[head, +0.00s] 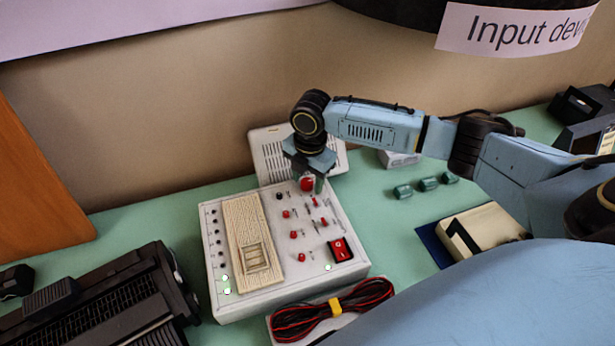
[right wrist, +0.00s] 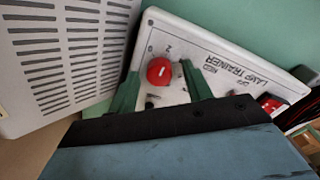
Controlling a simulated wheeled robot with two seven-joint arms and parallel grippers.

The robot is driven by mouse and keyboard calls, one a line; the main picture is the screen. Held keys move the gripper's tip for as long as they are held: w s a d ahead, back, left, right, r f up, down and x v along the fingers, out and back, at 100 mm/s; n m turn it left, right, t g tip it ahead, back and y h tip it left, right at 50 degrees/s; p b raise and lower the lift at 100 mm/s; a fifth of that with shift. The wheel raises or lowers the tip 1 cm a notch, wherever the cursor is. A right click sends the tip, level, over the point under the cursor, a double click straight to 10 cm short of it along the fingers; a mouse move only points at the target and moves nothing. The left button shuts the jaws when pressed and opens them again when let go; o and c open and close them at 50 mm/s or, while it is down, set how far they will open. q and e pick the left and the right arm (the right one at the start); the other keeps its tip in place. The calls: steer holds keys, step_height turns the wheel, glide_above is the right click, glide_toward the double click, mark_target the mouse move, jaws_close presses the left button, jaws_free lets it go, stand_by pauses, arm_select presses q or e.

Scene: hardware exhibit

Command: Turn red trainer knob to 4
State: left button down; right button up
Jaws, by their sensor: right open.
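The white lamp trainer box (head: 285,292) lies on the green table with a beige breadboard, small toggles and several red parts on its face. The red trainer knob (head: 307,184) is at its far edge, below my right gripper (head: 308,177). In the right wrist view the red knob (right wrist: 160,72) has a short white mark and sits between the two green fingertips of my open right gripper (right wrist: 158,70). Gaps seem to show on both sides. The printed scale beside it is upside down and partly hidden, so I cannot read the setting surely. My left gripper is out of view.
A pale slotted panel (head: 268,148) stands right behind the trainer. A red rocker switch (head: 340,250) is at its front right. A coiled red and black cable (head: 375,296) lies in front, a black typewriter-like machine (head: 110,300) at left, green cylinders (head: 428,184) at right.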

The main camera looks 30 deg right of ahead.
steer(key=c, duration=1)
steer(key=shift+r+m+p, duration=0.15)
steer(key=shift+m+p, duration=0.15)
steer(key=shift+p, duration=0.35)
steer(key=m+p, duration=0.5)
steer(key=p, duration=0.2)
steer(key=shift+m+p, duration=1.6)
steer(key=shift+p, duration=0.1)
steer(key=o, duration=1)
